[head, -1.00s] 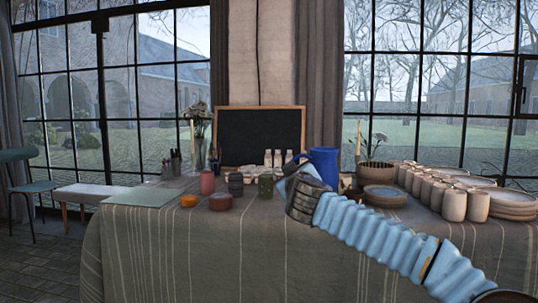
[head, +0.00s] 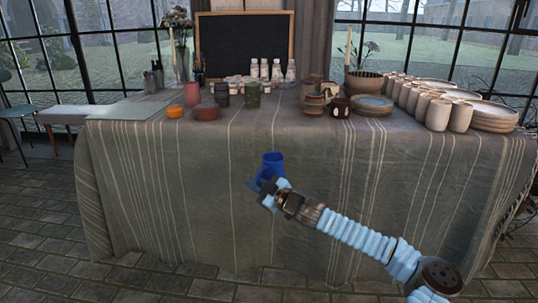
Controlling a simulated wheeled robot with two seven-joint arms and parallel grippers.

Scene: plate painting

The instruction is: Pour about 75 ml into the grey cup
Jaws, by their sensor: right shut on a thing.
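A blue jug (head: 272,163) is held upright in front of the table's front face, below the level of the tabletop. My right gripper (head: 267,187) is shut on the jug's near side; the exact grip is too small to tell. A dark grey cup (head: 222,95) stands upright on the table, between a pink cup (head: 192,94) and a green cup (head: 252,95). The jug is nearer to me than the grey cup and apart from it. The insides of jug and cup cannot be made out. My left gripper is out of view.
Orange (head: 175,112) and dark red (head: 206,112) bowls stand at the table's front edge near the grey cup. Patterned cups (head: 314,103), stacked plates (head: 371,105) and several pale cups (head: 438,115) stand to the right. White bottles (head: 264,70) stand behind.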

